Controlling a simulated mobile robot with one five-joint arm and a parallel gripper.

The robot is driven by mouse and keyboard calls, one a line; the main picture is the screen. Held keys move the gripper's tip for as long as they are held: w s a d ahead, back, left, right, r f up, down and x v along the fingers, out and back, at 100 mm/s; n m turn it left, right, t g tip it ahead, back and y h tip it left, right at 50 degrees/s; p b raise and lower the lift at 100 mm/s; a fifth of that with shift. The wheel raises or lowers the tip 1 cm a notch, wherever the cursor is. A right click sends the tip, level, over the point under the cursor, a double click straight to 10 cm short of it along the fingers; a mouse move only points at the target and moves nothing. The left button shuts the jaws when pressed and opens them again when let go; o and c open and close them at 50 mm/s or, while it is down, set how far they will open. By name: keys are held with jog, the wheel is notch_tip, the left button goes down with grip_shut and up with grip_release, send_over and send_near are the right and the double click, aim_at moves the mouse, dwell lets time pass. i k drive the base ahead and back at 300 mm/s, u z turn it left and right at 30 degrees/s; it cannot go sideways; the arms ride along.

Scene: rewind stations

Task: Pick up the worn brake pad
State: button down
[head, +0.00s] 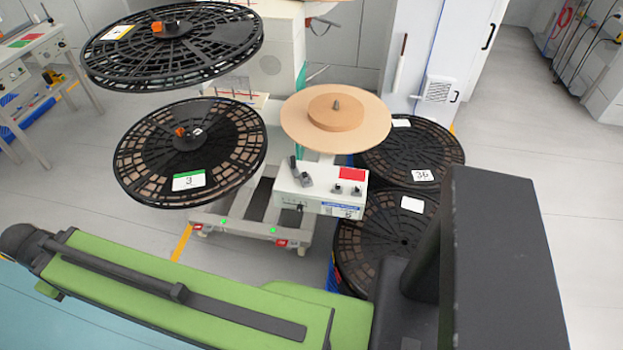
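I cannot make out a worn brake pad for certain. Small dark pieces (300,173) sit on the left of the white control box (322,192), too small to tell whether one is a pad. The control box has a red patch and dark knobs and is on the front of the rewind station, below a tan disc (336,120) with a smaller roll and a spindle on it. My gripper does not show in the head view. Large green and dark parts fill the foreground and hide what is behind them.
Black reels stand at the left, an upper one (172,45) and a lower one (190,152). More black reels (411,152) are stacked right of the station. A white cabinet (440,50) stands behind. A bench (40,60) is far left. Open floor (545,130) lies at the right.

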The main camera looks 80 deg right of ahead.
aim_at(305, 177)
jog(key=z, duration=3.9)
jog(key=i, duration=0.1)
jog(key=u, duration=0.2)
jog(key=k, duration=1.2)
jog(key=u, duration=0.9)
jog(key=i, duration=1)
